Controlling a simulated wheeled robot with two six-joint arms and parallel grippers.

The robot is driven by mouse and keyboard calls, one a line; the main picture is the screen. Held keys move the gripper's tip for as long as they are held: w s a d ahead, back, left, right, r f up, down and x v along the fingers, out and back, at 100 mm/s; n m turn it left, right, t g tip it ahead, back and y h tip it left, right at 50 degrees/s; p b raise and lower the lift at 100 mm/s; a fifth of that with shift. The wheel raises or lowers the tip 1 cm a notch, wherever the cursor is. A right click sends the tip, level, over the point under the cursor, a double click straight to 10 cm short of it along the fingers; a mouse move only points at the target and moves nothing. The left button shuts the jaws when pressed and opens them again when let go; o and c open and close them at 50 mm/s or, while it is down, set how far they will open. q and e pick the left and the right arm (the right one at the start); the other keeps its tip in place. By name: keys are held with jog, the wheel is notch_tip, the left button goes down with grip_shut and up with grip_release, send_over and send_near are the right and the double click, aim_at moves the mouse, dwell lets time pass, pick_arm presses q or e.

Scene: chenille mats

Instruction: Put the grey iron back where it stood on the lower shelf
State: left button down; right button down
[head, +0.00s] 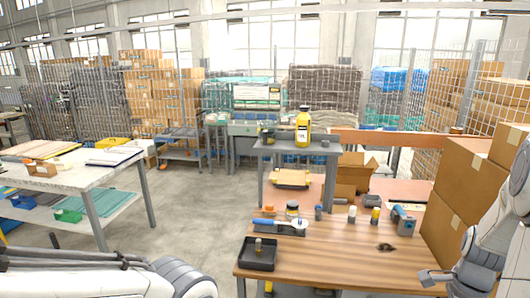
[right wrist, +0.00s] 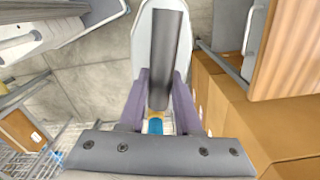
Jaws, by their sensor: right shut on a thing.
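In the right wrist view the grey iron (right wrist: 168,45) has a pale pointed body and a long dark handle. My right gripper (right wrist: 160,95) is shut on it, with one finger on each side. In the head view my right gripper (head: 437,277) is low at the right front corner of the wooden table (head: 330,262); I cannot make out the iron there. A lower shelf (head: 350,294) under this table barely shows at the bottom edge, mostly hidden by the top. My left arm crosses the bottom left; its gripper is out of view.
The wooden table carries a black tray (head: 259,262), a blue-handled tool (head: 280,224) and several small items. Cardboard boxes (head: 470,180) are stacked at its right, close to my right arm. Another table (head: 75,172) with a lower shelf stands at the left. Open floor lies between.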

jog(key=shift+w+a+f+n, duration=0.2)
jog(key=shift+w+n, duration=0.1)
jog(key=shift+w, duration=0.15)
jog(key=shift+w+a+f+n, duration=0.1)
jog(key=shift+w+a+n, duration=0.05)
jog(key=shift+a+n, duration=0.15)
jog(key=w+a+f+n, duration=0.3)
jog(key=a+f+n, duration=0.3)
jog(key=a+n, duration=0.5)
jog(key=w+a+f+n, duration=0.4)
jog(key=a+f+n, duration=0.2)
jog(key=a+n, duration=0.5)
jog(key=shift+w+a+f+b, duration=0.25)
jog(key=shift+w+f+b, duration=0.05)
jog(key=shift+b, duration=0.15)
